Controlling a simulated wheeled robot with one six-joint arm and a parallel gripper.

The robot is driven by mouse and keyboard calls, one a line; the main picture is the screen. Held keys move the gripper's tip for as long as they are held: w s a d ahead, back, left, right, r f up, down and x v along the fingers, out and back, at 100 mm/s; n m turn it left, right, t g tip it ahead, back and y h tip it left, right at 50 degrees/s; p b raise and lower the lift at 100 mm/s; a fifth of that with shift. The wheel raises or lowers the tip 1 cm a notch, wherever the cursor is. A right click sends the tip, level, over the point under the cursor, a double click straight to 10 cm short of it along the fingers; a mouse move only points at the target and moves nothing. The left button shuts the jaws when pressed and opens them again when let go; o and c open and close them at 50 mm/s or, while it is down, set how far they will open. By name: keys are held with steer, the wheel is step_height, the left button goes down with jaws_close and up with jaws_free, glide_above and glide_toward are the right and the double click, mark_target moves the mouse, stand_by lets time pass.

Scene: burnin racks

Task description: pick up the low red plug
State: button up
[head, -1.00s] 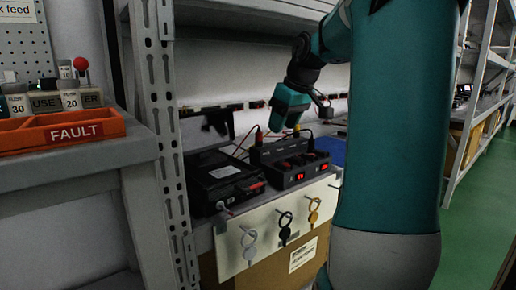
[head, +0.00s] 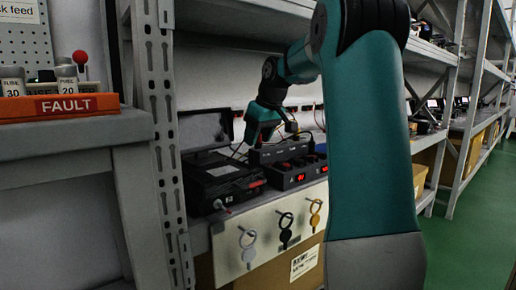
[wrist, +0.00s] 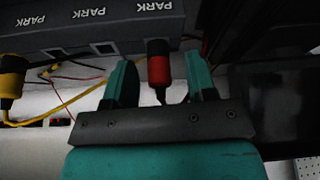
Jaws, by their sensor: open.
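The red plug (wrist: 158,68), with a black collar, sits in the dark block marked PARK (wrist: 75,22) in the wrist view. My gripper (wrist: 161,78) is open, with one teal finger on each side of the plug. A gap shows on both sides of it, so the fingers do not seem to touch it. In the head view my gripper (head: 263,138) is low over the left end of the block (head: 275,153) and hides the red plug.
A yellow plug (wrist: 12,75) with a yellow cable stands in the same block. A black case (head: 220,178) is to the left, and a unit with red displays (head: 300,175) in front. Keys hang on a white panel (head: 270,235). A shelf post (head: 160,120) rises at left.

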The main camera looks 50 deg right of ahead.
mark_target(261, 134)
steer(key=shift+r, duration=0.1)
steer(key=c, duration=0.9)
steer(key=shift+r, duration=0.1)
steer(key=shift+r+p, duration=0.65)
steer(key=shift+p, duration=0.05)
steer(key=p+v, duration=0.2)
steer(key=shift+r, duration=0.3)
steer(key=s+a+p, duration=0.1)
steer(key=s+p, duration=0.2)
steer(key=s, duration=1.4)
steer(key=shift+a+f+p, duration=0.2)
steer(key=shift+f+p, duration=0.05)
steer(key=shift+p, duration=0.15)
